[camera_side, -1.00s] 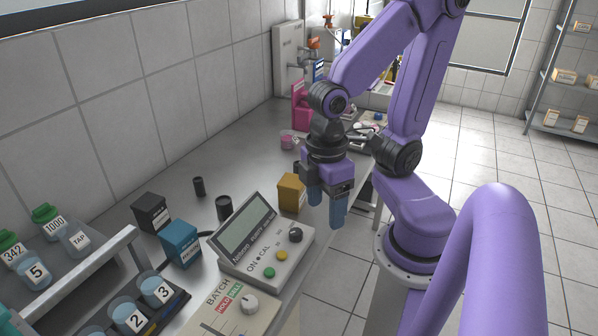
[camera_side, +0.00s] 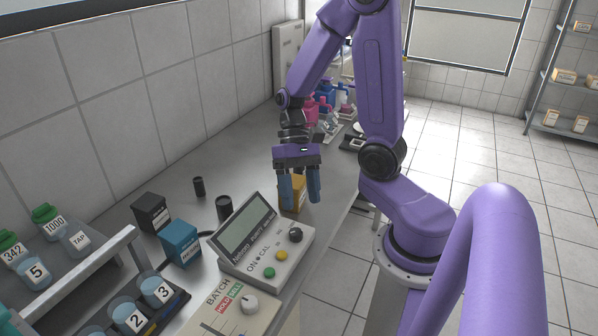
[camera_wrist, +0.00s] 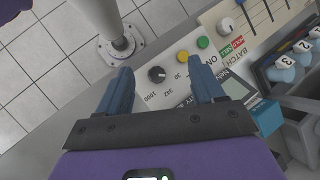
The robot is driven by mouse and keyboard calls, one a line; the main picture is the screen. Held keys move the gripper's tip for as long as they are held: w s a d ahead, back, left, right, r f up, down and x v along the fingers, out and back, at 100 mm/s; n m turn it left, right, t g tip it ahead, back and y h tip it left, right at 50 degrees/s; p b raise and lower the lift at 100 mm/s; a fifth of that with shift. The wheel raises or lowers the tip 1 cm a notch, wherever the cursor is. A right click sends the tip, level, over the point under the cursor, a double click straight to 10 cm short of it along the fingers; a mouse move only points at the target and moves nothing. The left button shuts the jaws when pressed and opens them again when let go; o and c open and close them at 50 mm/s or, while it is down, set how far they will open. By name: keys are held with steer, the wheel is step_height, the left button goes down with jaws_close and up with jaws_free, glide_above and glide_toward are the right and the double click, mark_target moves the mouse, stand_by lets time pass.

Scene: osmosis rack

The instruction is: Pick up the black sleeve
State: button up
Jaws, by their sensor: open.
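Two small upright black cylinders stand on the grey bench in the side view. One black cylinder (camera_side: 223,207) is just behind the meter's display, and the other black cylinder (camera_side: 199,186) is farther back toward the wall. Either could be the black sleeve; I cannot tell which. My gripper (camera_side: 300,204) is open, with its blue fingers pointing down, to the right of both cylinders and apart from them. A yellow-orange box (camera_side: 294,193) shows between and behind the fingers. In the wrist view, my open gripper (camera_wrist: 161,70) has nothing between its fingers, and neither cylinder can be made out.
The meter (camera_side: 262,250), with its raised display and knobs, stands in front of the cylinders. A black box (camera_side: 151,213) and a teal box (camera_side: 181,243) stand left of them. Numbered beakers are at lower left. The bench between the cylinders and the back wall is clear.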

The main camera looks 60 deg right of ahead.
steer(key=w+d+m+y, duration=0.1)
steer(key=m+y, duration=0.1)
steer(key=m, duration=0.1)
steer(key=m+t+h, duration=0.9)
steer(key=m+t, duration=0.8)
steer(key=m, duration=1.3)
glide_toward(299, 169)
steer(key=x, duration=0.3)
steer(key=d+x, duration=0.1)
steer(key=x, duration=0.3)
steer(key=f+x, duration=0.1)
steer(key=x, duration=0.3)
steer(key=shift+s+d, duration=0.15)
steer(key=shift+d, duration=0.05)
steer(key=c, duration=1)
